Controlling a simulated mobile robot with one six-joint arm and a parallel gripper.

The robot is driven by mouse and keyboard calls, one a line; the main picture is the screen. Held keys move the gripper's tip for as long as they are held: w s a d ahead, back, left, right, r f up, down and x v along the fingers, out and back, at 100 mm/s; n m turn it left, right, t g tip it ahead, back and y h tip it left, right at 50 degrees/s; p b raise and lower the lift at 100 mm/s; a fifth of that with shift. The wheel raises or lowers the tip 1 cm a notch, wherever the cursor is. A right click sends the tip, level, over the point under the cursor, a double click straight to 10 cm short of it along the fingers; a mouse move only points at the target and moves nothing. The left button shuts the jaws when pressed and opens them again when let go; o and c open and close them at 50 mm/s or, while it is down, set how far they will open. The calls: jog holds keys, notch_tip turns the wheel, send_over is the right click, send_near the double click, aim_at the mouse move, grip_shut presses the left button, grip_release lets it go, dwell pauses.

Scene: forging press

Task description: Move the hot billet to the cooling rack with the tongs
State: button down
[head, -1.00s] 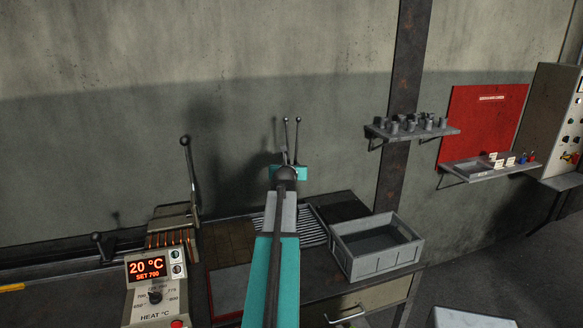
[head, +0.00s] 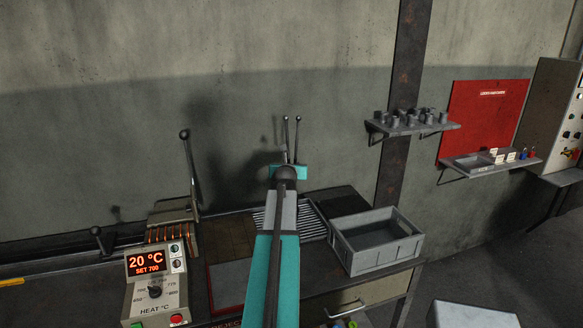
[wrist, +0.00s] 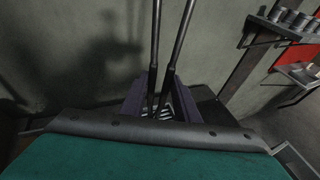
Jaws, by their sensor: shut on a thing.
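My gripper (wrist: 158,108) has its dark fingers closed around the tongs (wrist: 154,72), whose two dark handles stand up between them in the wrist view. In the head view my arm hides most of the gripper, and the tongs' handles (head: 286,138) rise with round ends above it. The cooling rack appears to be the slatted metal grid (head: 312,222) on the bench, partly behind my arm; a few slats show between the fingers in the wrist view. The tongs' jaws are hidden. I see no billet in either view, and cannot tell whether the tongs hold one.
A copper-coloured heater coil (head: 170,235) and control box (head: 157,287) reading 20 °C, set 700, stand left. A tall lever (head: 191,165) rises beside the coil. A grey crate (head: 377,250) sits right of the rack. A wall shelf (head: 412,129) holds several small cylinders.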

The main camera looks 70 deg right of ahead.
jog(key=shift+f+b, duration=0.4)
jog(key=shift+f, duration=0.3)
dwell(1.1)
jog(key=c, duration=1.7)
grip_release()
jog(key=o, duration=0.4)
jog(key=shift+c, duration=0.2)
jog(key=shift+r, duration=0.1)
notch_tip(320, 180, up, 8)
jog(key=p, duration=0.5)
dwell(1.7)
jog(key=shift+r, duration=0.1)
jog(key=shift+c, duration=0.5)
grip_shut()
